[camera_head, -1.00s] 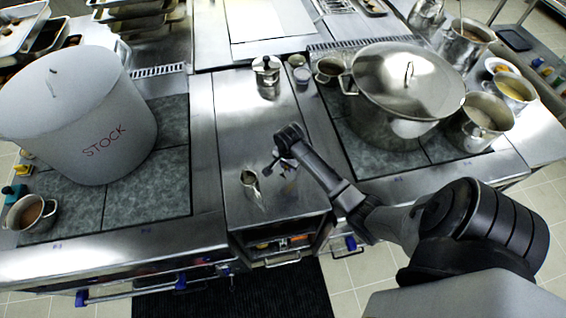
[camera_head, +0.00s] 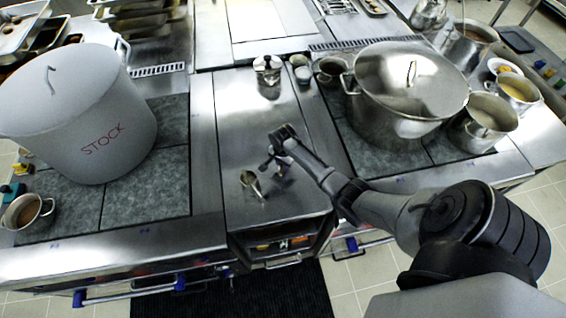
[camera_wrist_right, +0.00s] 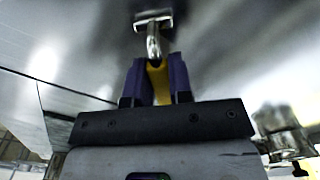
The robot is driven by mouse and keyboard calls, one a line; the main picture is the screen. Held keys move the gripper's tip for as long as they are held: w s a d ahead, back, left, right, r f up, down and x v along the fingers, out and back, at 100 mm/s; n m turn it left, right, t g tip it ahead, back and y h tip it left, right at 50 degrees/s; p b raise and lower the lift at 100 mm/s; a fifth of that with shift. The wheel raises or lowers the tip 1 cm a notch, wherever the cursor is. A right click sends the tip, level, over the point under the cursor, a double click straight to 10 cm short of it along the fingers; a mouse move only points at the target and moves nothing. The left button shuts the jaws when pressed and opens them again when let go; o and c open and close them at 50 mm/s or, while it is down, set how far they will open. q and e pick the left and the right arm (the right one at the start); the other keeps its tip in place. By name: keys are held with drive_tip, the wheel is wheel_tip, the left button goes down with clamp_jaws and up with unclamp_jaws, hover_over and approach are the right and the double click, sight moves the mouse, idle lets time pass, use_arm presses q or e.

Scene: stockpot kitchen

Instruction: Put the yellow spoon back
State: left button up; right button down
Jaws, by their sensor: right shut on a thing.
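My right gripper (camera_head: 272,165) is over the steel counter between the two hobs. In the right wrist view its purple fingers (camera_wrist_right: 155,82) are shut on the yellow handle of the spoon (camera_wrist_right: 158,84). A shiny metal part extends ahead of the handle, with a wider end near the top of that view. In the head view a small shiny metal piece (camera_head: 250,180) shows just left of and below the gripper; the yellow handle cannot be made out there. Whether the spoon touches the counter is unclear. My left gripper is out of view.
A large lidded pot marked STOCK (camera_head: 85,125) stands on the left hob, with a small pan (camera_head: 28,212) at its front left. A steel stockpot (camera_head: 405,110) and smaller pots stand at right. A moka pot (camera_head: 267,68) stands behind the gripper. The middle counter is mostly clear.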

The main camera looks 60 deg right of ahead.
drive_tip(key=shift+f, duration=0.2)
drive_tip(key=c, duration=1)
unclamp_jaws()
drive_tip(key=shift+r, duration=0.6)
wheel_tip(320, 180, up, 10)
drive_tip(key=p, duration=0.1)
drive_tip(key=s+a+f+n+t+h, duration=0.1)
drive_tip(key=s+a+f+n, duration=0.1)
drive_tip(key=s+a+n, duration=1.15)
drive_tip(key=s+a+r+n+t, duration=0.1)
drive_tip(key=s+a+r+n, duration=0.1)
drive_tip(key=s+a, duration=0.1)
drive_tip(key=s+a+r+n, duration=0.2)
drive_tip(key=s+a+r, duration=0.1)
drive_tip(key=a, duration=0.2)
drive_tip(key=s+a+r+n+t+y, duration=0.1)
drive_tip(key=s+a+r+n, duration=0.1)
drive_tip(key=s+a, duration=0.2)
drive_tip(key=shift+s+a+r+n+t, duration=0.1)
drive_tip(key=shift+a+r+n+t, duration=0.1)
drive_tip(key=shift+a+n+t, duration=0.2)
